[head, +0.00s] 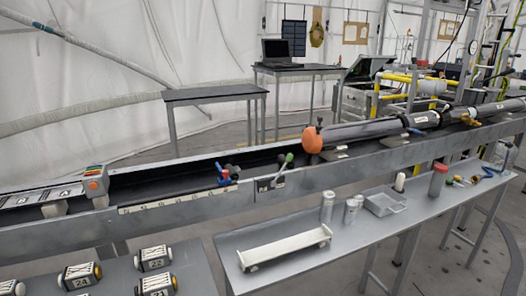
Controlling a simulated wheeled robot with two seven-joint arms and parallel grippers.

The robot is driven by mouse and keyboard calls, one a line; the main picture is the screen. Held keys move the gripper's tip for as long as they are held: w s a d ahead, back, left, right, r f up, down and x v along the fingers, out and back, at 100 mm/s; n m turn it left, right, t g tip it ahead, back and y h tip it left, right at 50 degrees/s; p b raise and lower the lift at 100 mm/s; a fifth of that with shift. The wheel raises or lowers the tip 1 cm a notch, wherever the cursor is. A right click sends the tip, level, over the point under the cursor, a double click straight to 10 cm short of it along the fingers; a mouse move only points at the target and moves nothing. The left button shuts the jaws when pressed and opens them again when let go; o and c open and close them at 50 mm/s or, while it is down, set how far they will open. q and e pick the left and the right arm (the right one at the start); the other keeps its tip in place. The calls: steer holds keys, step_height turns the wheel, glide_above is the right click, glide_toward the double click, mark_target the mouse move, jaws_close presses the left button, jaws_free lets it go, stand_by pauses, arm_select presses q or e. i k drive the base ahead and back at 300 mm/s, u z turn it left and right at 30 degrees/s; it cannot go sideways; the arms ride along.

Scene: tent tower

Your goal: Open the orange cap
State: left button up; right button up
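The orange cap (312,140) is a rounded orange piece on the left end of a long dark tube (365,131). It appears seated on the tube's end and covers the opening. A small dark part stands up at the cap's top right. The tube lies in a long grey trough (225,196) and runs off to the upper right. Neither of my grippers shows in the head view.
A grey box with an orange knob (93,184) sits at the trough's left. Blue-and-red clamps (224,176) and a green-tipped lever (284,167) are on the trough. The front bench holds a white tray (285,248), canisters (351,210) and a red-topped jar (438,180).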

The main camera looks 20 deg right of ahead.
mark_target(311, 137)
steer(key=z, duration=2)
steer(key=i, duration=1.35)
steer(key=u, duration=1.1)
